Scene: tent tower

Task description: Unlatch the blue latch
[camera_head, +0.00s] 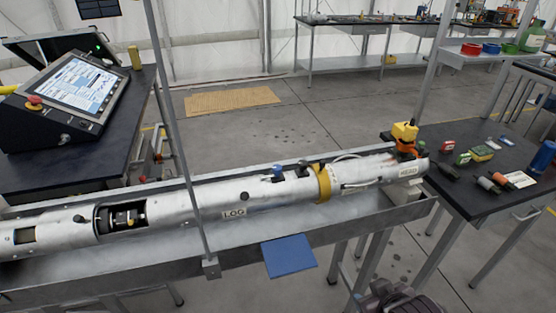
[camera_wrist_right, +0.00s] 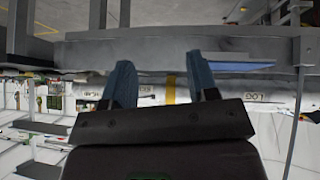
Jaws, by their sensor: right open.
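A long silver tube (camera_head: 265,192) lies in a metal trough, with a LOG label and a yellow band (camera_head: 323,183). A small blue part (camera_head: 278,172), likely the blue latch, stands on top of the tube left of the band. I cannot tell its latch position. In the right wrist view the picture is upside down, and my right gripper (camera_wrist_right: 163,80) is open with two blue-grey fingers spread and nothing between them. The tube (camera_wrist_right: 150,97) shows beyond the fingers, and I cannot make out the latch there. My left gripper is not in view.
The trough wall (camera_head: 150,263) runs along the near side, with a blue panel (camera_head: 289,256) on it. A thin grey upright post (camera_head: 181,130) crosses in front of the tube. A control console (camera_head: 70,95) stands left. A dark table (camera_head: 480,190) with small objects stands right.

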